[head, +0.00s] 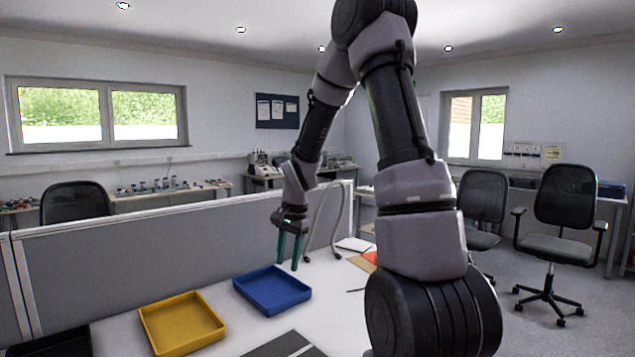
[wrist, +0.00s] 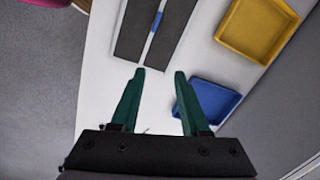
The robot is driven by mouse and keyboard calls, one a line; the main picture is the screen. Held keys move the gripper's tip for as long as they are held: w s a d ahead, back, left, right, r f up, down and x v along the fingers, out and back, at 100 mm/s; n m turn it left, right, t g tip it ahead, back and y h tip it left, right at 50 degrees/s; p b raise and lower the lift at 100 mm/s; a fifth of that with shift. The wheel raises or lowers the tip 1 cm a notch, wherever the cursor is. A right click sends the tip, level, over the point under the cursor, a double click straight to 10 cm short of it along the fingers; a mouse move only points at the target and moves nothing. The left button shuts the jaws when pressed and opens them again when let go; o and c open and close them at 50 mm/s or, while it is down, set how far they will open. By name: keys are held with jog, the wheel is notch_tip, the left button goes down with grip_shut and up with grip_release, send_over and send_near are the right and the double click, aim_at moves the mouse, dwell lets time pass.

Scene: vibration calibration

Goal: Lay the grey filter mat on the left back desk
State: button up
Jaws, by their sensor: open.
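A flat dark grey piece (head: 277,345), which may be the filter mat, lies on the white desk in front of me, cut off by the head view's lower edge. In the wrist view it shows as two dark grey strips (wrist: 136,28) with a thin pale and blue band between them. I cannot tell whether it is one piece or two. My gripper (head: 288,256) is open and empty above the white desk, its green fingers pointing down. In the wrist view its fingertips (wrist: 158,74) are near the strips' closer end. A back desk (head: 135,197) with several small items stands at left.
A blue tray (head: 272,291) and a yellow tray (head: 183,323) sit on the white desk (head: 225,300). A grey partition (head: 130,265) runs behind them. Office chairs (head: 565,200) stand at right, and another chair (head: 75,203) stands by the left back desk.

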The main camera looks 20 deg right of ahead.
jog(key=s+r+n+t, duration=0.15)
jog(key=s+r, duration=0.25)
jog(key=r, duration=0.4)
jog(key=s+r+n+t, duration=0.15)
jog(key=s+r, duration=0.25)
jog(key=r, duration=0.4)
jog(key=s+r+n+t, duration=0.3)
jog(key=s+r, duration=0.5)
jog(key=s, duration=0.5)
jog(key=shift+a+r+n+y, duration=0.2)
jog(key=shift+n+y, duration=0.1)
jog(key=shift+y, duration=0.1)
